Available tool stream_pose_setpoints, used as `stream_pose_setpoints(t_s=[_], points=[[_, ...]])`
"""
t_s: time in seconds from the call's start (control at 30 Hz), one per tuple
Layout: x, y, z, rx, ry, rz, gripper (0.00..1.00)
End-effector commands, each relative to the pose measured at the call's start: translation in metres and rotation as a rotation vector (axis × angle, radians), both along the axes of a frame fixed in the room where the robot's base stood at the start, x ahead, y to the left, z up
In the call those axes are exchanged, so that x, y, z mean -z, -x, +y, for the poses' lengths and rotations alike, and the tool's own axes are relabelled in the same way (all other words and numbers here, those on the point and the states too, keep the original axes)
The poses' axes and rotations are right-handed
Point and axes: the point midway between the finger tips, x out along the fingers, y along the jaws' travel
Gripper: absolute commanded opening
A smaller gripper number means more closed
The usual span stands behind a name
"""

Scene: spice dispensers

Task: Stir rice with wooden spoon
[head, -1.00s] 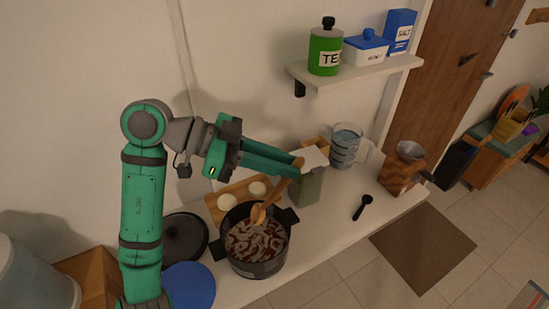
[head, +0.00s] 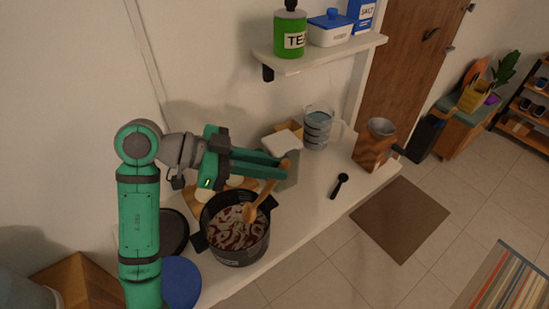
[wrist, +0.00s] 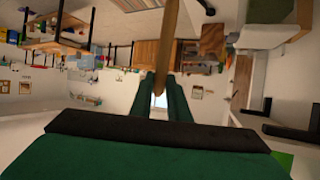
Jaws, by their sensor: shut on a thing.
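A dark pot (head: 238,246) stands on the white counter, holding a reddish-brown and whitish mix, the rice (head: 233,233). The wooden spoon (head: 265,196) is tilted, its bowl end down at the pot's opening and its handle rising to the right. Whether the spoon's tip touches the rice I cannot tell. My gripper (head: 283,170) is above and right of the pot, shut on the spoon's handle. In the wrist view the spoon (wrist: 168,45) shows as a wooden shaft between the green fingers (wrist: 163,88).
A blue round item (head: 181,283) and a dark lid (head: 172,232) lie left of the pot. A glass jug (head: 318,128), a wooden grinder (head: 372,146) and a black scoop (head: 340,185) stand or lie to the right. A shelf (head: 330,54) hangs above. The counter's front right is clear.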

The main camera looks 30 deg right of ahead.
Motion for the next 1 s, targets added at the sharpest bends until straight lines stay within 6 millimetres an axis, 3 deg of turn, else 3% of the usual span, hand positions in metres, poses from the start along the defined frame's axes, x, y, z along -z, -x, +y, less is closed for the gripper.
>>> stream_pose_setpoints(t_s=[1.0], points=[[0.077,-0.018,0.034,-0.003,0.001,0.001,0.0]])
